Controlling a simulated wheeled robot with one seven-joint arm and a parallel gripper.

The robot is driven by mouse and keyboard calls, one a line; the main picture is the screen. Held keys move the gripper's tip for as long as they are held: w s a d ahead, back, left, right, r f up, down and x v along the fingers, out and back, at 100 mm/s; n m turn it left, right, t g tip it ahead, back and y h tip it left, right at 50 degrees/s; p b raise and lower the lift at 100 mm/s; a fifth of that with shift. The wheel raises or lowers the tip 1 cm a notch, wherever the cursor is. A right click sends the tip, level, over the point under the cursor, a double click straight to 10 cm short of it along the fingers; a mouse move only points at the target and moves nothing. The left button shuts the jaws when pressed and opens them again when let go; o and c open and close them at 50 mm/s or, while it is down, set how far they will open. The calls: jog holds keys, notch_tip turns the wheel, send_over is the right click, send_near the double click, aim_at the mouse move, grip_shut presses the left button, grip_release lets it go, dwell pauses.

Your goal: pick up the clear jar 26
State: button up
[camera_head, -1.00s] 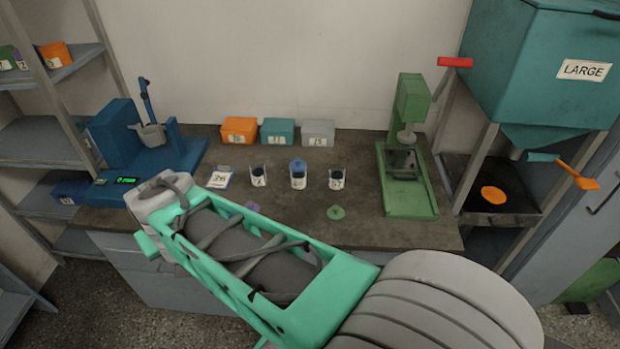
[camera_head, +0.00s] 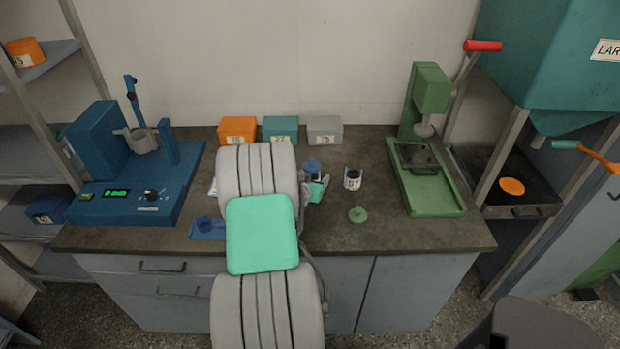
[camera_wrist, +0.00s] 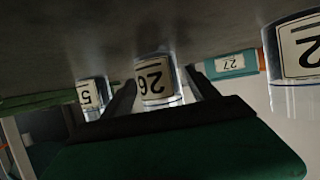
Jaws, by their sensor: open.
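The clear jar 26 (camera_wrist: 157,80) stands upside down in the tilted wrist view, its white label facing the camera. My gripper (camera_wrist: 160,84) is open, with one dark finger on each side of the jar. I cannot tell whether either finger touches it. In the head view, my arm hides much of this spot.
A labelled jar (camera_wrist: 91,96) stands close beside one finger; it appears to be the jar at right (camera_head: 353,179) in the head view. Another jar (camera_wrist: 295,55) is at the wrist view's right. A teal box (camera_head: 281,130) stands behind. A green lid (camera_head: 358,214) lies in front.

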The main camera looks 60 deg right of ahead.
jog(key=shift+x, duration=1.05)
jog(key=shift+c, duration=0.6)
jog(key=shift+a, duration=0.1)
jog(key=c, duration=1.3)
grip_shut()
jog(key=shift+r, duration=0.15)
